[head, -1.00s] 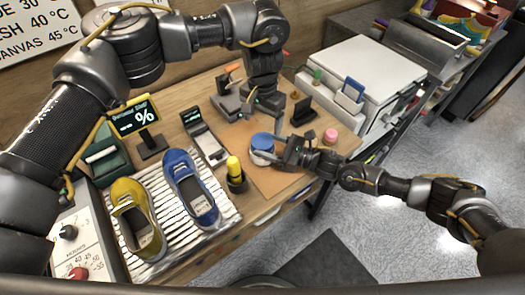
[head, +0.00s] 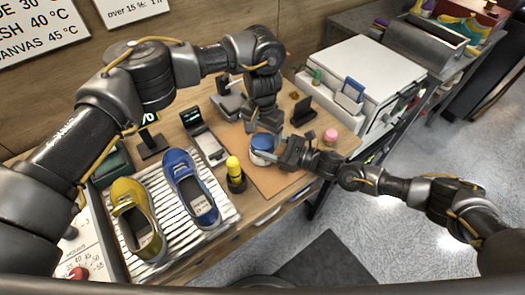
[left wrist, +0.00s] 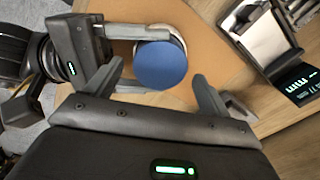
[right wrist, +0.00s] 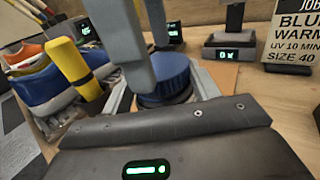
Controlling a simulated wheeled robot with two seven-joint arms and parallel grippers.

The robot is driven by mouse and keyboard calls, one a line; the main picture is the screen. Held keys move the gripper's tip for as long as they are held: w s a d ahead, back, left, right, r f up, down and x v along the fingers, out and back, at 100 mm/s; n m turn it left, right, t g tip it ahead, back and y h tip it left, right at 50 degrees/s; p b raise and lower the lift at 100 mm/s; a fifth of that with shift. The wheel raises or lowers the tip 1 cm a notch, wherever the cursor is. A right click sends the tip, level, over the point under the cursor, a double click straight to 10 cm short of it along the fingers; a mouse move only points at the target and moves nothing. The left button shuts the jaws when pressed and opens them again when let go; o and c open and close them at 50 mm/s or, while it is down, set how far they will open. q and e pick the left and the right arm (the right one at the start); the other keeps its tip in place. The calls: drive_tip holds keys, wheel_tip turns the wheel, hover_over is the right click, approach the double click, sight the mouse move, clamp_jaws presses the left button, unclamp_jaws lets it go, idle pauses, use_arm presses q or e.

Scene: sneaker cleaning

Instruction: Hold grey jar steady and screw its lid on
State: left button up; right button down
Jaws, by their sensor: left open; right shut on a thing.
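The grey jar (right wrist: 164,98) stands on the brown mat, with its blue lid (head: 263,142) sitting on top. My right gripper (head: 271,156) is shut on the jar from the side, below the lid; its fingers also reach the jar in the left wrist view. My left gripper (left wrist: 160,80) is open above the lid, and the lid (left wrist: 160,64) shows between and just beyond its fingertips. In the right wrist view the left fingers hang down in front of the lid (right wrist: 170,72). Whether they touch it I cannot tell.
The brown mat (head: 280,178) lies around the jar. A yellow-capped bottle (head: 234,170) stands to the left, beside a white ribbed rack (head: 225,212) with a yellow shoe (head: 135,215) and a blue shoe (head: 188,185). A pink object (head: 330,136) stands right of the jar.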

use_arm(q)
drive_tip(key=shift+f, duration=1)
drive_tip(key=c, duration=1)
drive_tip(key=shift+m, duration=1.6)
drive_tip(key=shift+c, duration=0.2)
drive_tip(key=o, duration=1.1)
